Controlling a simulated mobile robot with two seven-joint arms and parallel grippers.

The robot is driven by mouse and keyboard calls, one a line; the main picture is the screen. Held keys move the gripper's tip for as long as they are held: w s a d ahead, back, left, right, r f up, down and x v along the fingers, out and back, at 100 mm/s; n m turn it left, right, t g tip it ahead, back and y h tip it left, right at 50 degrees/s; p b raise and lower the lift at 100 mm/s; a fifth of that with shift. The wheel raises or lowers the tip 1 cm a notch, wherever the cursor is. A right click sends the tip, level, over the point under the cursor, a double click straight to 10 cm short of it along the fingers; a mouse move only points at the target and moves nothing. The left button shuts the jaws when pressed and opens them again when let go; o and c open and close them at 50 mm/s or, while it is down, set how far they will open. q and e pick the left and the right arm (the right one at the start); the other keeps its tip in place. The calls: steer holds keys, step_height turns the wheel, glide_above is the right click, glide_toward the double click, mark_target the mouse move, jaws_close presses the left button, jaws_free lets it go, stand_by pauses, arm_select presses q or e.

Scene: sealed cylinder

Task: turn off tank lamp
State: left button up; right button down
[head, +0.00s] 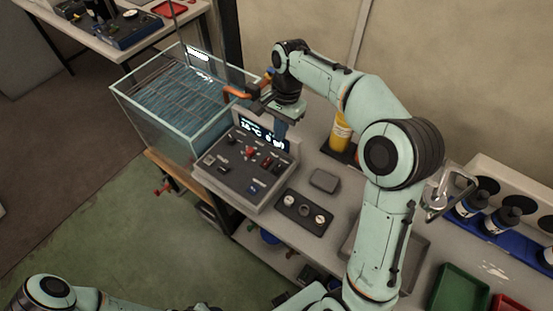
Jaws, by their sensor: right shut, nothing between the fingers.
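A glass tank of water (172,97) stands at the left end of the bench. A grey control box (240,168) with several small switches and knobs, some red, stands to its right. A lit display (258,134) rises at the back of the box, partly covered by my right gripper. Which switch is for the lamp is too small to read. My left arm shows at the bottom left, its gripper out of view.
An orange pipe (238,92) runs from the tank close to my right wrist. A yellow cylinder (341,131) stands behind my right arm. A dark panel with round dials (303,211) and a grey block (324,181) lie right of the box. Green bin (458,289) at lower right.

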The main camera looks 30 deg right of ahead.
steer(key=b, duration=0.2)
glide_above(276, 176)
steer(key=f, duration=0.8)
steer(key=d+f, duration=0.1)
steer(key=f, duration=0.3)
steer(key=shift+w+f, duration=0.25)
steer(key=shift+w, duration=0.1)
arm_select(q)
steer(key=shift+s+f, duration=1.05)
steer(key=shift+f, duration=0.15)
arm_select(e)
steer(key=shift+a+f, duration=0.2)
steer(key=shift+f, duration=0.55)
arm_select(q)
steer(key=shift+f, duration=0.1)
arm_select(e)
steer(key=shift+a+f+h+b, duration=0.25)
steer(key=shift+f+h+b, duration=0.15)
steer(key=shift+f+b, duration=0.3)
steer(key=shift+s+r+t, duration=0.15)
steer(key=shift+s+t, duration=0.05)
steer(key=shift+t, duration=0.1)
steer(key=shift+s+r, duration=0.15)
steer(key=shift+s, duration=0.1)
arm_select(q)
steer(key=shift+s+f, duration=0.6)
steer(key=shift+f, duration=0.35)
arm_select(e)
steer(key=shift+w, duration=0.2)
